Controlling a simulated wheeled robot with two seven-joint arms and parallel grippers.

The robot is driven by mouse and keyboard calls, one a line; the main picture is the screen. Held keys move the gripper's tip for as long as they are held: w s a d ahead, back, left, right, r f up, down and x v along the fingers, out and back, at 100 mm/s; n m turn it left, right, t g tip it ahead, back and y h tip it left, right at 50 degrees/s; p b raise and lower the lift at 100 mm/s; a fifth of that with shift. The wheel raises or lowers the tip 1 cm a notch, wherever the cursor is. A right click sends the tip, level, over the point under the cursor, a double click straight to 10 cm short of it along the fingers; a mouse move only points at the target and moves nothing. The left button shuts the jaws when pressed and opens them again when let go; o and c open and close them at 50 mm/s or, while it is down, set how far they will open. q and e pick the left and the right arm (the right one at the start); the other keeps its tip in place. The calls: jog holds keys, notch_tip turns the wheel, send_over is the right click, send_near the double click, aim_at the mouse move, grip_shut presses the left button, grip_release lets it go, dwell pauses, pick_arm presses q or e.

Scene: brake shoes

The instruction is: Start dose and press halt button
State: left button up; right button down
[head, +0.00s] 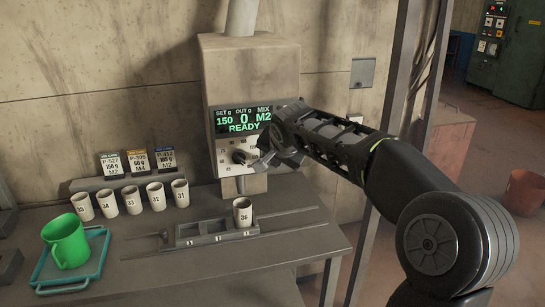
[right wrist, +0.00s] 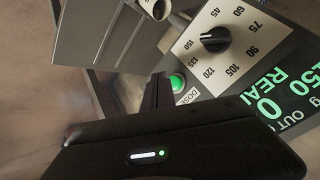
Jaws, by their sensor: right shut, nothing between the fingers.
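The dosing machine (head: 250,70) stands against the wall. Its display (head: 243,121) reads SET 150, OUT 0, MIX M2, READY. A black dial (head: 240,156) sits below it and also shows in the right wrist view (right wrist: 215,39), pointing near 150. In that view a green button (right wrist: 178,83) labelled DOSE is beside the fingertips of my right gripper (right wrist: 155,92); I cannot tell whether they touch. My right gripper (head: 263,162) is shut and empty in front of the panel, hiding part of it. No halt button is visible. Cup 36 (head: 243,217) stands below the outlet.
Several numbered cups (head: 156,195) stand in a row on the table, before three labelled cards (head: 139,161). A metal rail fixture (head: 200,236) lies around the cup position.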

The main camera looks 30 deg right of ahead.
jog(key=shift+w+d, duration=0.15)
jog(key=shift+w, duration=0.25)
jog(key=shift+w+d, duration=0.15)
jog(key=shift+w, duration=0.25)
dwell(0.6)
jog(key=shift+s+a+b, duration=0.3)
jog(key=shift+s+b, duration=0.4)
jog(key=shift+s, duration=0.15)
jog(key=shift+d, duration=0.1)
jog(key=d, duration=0.1)
jog(key=s+d, duration=0.1)
jog(key=d, duration=0.2)
jog(key=shift+s, duration=0.25)
